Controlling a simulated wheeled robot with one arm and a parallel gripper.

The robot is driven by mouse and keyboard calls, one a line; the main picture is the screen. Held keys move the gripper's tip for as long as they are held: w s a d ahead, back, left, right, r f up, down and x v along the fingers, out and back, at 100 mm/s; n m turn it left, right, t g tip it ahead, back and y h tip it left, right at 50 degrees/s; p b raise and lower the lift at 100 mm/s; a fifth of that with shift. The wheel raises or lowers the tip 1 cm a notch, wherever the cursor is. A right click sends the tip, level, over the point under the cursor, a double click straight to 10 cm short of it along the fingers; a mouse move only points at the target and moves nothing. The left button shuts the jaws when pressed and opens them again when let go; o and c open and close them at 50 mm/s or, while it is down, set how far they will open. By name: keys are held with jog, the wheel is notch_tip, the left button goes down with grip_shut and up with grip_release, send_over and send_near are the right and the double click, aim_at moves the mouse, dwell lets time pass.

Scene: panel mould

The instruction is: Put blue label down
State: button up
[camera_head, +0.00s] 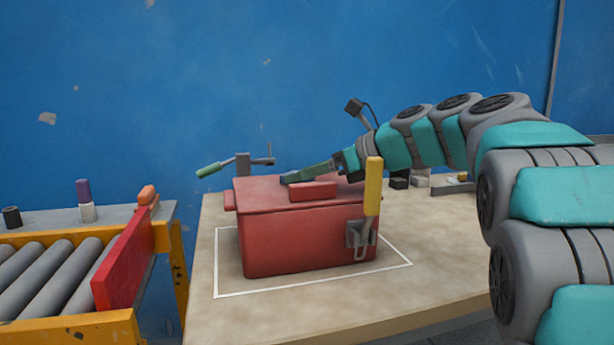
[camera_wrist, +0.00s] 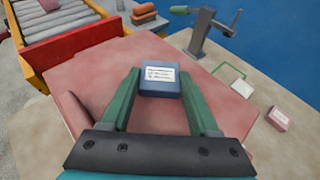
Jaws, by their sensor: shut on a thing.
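The blue label (camera_wrist: 160,80) is a small blue block with a white printed face up. My gripper (camera_wrist: 160,88) is shut on it, with a green finger on each side. In the head view my gripper (camera_head: 305,174) is low over the top of the red mould (camera_head: 300,240), and the label is too small to make out clearly there. In the wrist view the label is above the red mould top (camera_wrist: 215,90); I cannot tell whether it touches.
A clamp with a green handle (camera_head: 208,170) stands behind the mould, and one with a yellow handle (camera_head: 373,185) at its front. A pinkish labelled block (camera_wrist: 278,118) lies on the table. A roller conveyor (camera_head: 45,280) with a red panel (camera_head: 123,260) is at left.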

dwell(0.3)
jog(key=o, duration=1.1)
jog(key=shift+f, duration=0.1)
jog(key=shift+c, duration=0.2)
jog(key=p+v, duration=0.1)
jog(key=v, duration=1)
jog(key=shift+s+d, duration=0.1)
jog(key=shift+s, duration=0.05)
jog(key=shift+s+d+r, duration=0.2)
jog(key=shift+d+r, duration=0.05)
jog(key=shift+d, duration=0.1)
jog(key=shift+d, duration=0.1)
